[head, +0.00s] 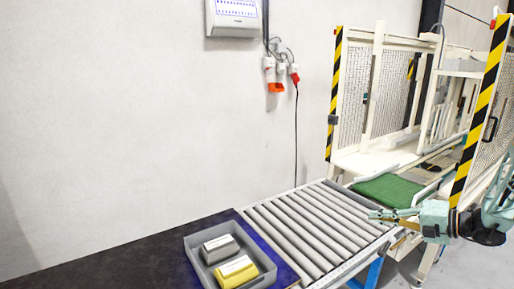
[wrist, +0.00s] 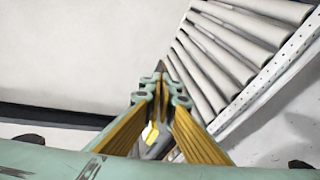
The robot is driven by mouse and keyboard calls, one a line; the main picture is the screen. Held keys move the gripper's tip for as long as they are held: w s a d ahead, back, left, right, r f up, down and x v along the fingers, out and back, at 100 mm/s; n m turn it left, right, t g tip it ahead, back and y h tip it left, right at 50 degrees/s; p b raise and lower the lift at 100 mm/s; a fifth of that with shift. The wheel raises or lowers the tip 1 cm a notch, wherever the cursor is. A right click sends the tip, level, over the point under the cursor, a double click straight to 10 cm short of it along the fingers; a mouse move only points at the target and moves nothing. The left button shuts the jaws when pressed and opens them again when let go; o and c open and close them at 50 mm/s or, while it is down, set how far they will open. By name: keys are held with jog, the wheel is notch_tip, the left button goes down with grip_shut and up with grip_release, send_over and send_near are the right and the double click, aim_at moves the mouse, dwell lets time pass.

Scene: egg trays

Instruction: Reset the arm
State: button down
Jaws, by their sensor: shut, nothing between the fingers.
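My gripper (head: 378,214) is at the right in the head view, beside the right edge of the roller conveyor, with its fingers pointing left. In the wrist view the gripper (wrist: 160,72) is shut, its fingertips meeting with nothing held between them. A grey egg carton (head: 219,249) and a yellow egg carton (head: 236,274) lie side by side in a grey crate (head: 266,269). The crate is at the lower middle of the head view, well left of my gripper. Small yellow and grey patches show between the finger linkages in the wrist view; I cannot tell what they are.
The roller conveyor (head: 309,228) is bare and also shows at the upper right of the wrist view (wrist: 224,52). A green belt (head: 390,190) leads into a fenced machine with striped posts (head: 480,110). The dark table (head: 110,262) is clear left of the crate.

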jog(key=s+a+r+n+g+h+b, duration=0.1)
jog(key=s+a+r+n+g, duration=0.3)
jog(key=s+a+r+n, duration=0.7)
jog(key=s+a+r+n+g+h, duration=0.1)
jog(key=s+a+r+n+g, duration=0.4)
jog(key=s+a+n, duration=0.6)
jog(key=s+r+n+t+h, duration=0.1)
jog(key=s+r+n+h, duration=0.2)
jog(key=s+n, duration=0.7)
jog(key=s+a+r+n+t+h+b, duration=0.1)
jog(key=s+n+h, duration=0.4)
jog(key=s, duration=1.6)
notch_tip(320, 180, up, 2)
jog(key=n+t, duration=0.1)
jog(key=n, duration=0.4)
jog(key=shift+a+h, duration=0.15)
jog(key=shift+h, duration=0.15)
